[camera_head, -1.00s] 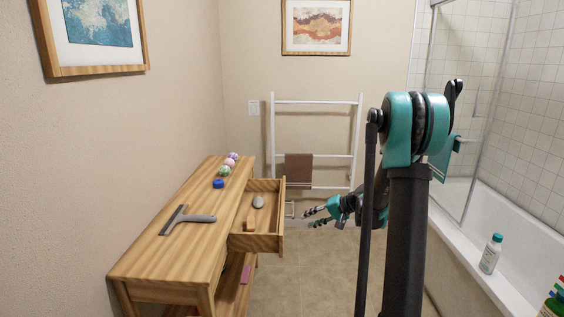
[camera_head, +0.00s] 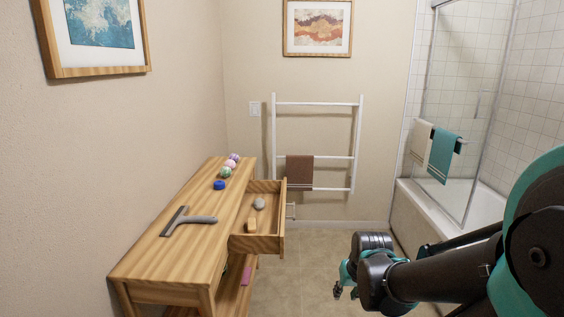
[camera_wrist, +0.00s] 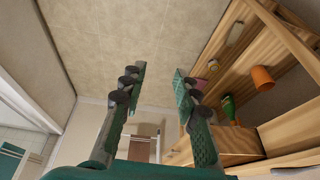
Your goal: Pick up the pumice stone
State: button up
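The pumice stone looks to be the grey oval lump (camera_head: 259,203) in the open drawer (camera_head: 265,243) of the wooden console, towards the drawer's back in the head view. A tan block (camera_head: 252,225) lies in the same drawer, nearer the front and apart from it. My gripper (camera_head: 345,291) is low over the floor, to the right of the drawer and well away from the stone. In the wrist view my gripper (camera_wrist: 158,70) has its two fingers spread with nothing between them. I cannot make out the stone for certain in the wrist view.
On the console top (camera_head: 150,258) are a squeegee (camera_head: 187,220), a blue round item (camera_head: 219,185) and several balls. The lower shelf holds an orange cup (camera_wrist: 263,78) and a green bottle (camera_wrist: 229,106). A towel rack (camera_head: 315,157) stands behind; floor is clear between.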

aim_at(259, 203)
jog(key=i+l+u, duration=0.35)
jog(key=l, duration=0.2)
jog(key=i+l+u, duration=0.2)
jog(key=l, duration=0.15)
jog(key=i+l+u, duration=0.2)
jog(key=l+u, duration=0.2)
jog(key=l, duration=0.25)
